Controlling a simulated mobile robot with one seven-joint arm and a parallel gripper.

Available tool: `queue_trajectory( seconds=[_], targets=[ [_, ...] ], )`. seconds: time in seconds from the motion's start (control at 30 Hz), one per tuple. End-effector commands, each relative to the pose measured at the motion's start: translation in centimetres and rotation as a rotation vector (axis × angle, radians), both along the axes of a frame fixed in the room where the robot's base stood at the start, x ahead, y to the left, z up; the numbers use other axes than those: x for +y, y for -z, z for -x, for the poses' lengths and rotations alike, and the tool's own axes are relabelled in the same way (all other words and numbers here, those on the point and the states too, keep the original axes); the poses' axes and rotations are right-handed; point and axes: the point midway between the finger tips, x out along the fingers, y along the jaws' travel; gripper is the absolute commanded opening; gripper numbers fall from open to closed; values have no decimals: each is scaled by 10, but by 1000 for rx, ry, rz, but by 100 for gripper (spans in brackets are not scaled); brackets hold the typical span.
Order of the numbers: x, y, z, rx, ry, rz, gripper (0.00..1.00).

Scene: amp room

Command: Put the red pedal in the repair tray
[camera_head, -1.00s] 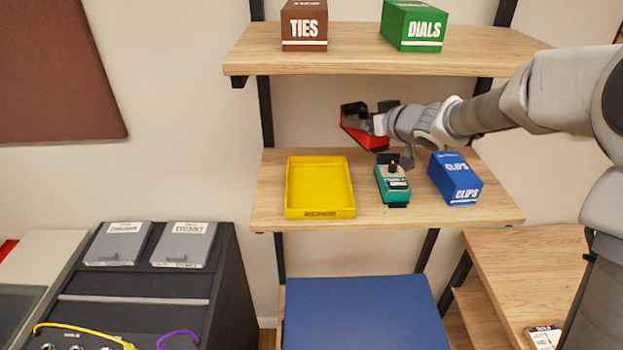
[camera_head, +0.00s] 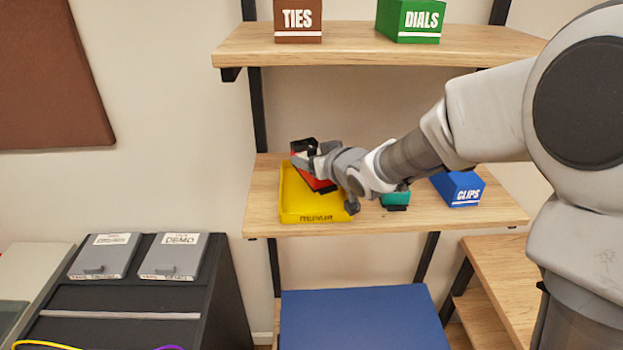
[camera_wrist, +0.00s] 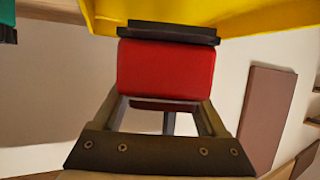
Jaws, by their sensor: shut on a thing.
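The red pedal (camera_head: 317,183) is held by my gripper (camera_head: 308,160) over the yellow repair tray (camera_head: 288,208) on the middle shelf. The pedal is tilted, its lower end over the tray's inside; I cannot tell if it touches the tray floor. In the wrist view the red pedal (camera_wrist: 165,72) sits between the fingers of my gripper (camera_wrist: 165,108), its dark end close to the yellow tray wall (camera_wrist: 240,15). My gripper and arm hide part of the pedal and the tray's right side.
A teal pedal (camera_head: 396,199) stands right of the tray, partly hidden by my arm. A blue CLIPS box (camera_head: 462,190) is further right. The upper shelf (camera_head: 350,45) carries a brown TIES box (camera_head: 297,20) and a green DIALS box (camera_head: 410,20).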

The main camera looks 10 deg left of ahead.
Motion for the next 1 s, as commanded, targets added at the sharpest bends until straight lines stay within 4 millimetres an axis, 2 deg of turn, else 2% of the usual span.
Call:
queue_trajectory(
  seconds=[0.13, 0.4, 0.8, 0.83, 0.93, 1.0],
  targets=[
    [3, 5, 3, -1, 0, -2, 0],
    [3, 39, 2, -1, 1, 0, 0],
    [3, 45, 2, -4, 1, -1, 0],
    [2, 45, 2, 0, 1, 0, 78],
    [2, 44, 2, 0, 1, 0, 96],
    [2, 44, 2, 0, 1, 0, 100]
  ],
)
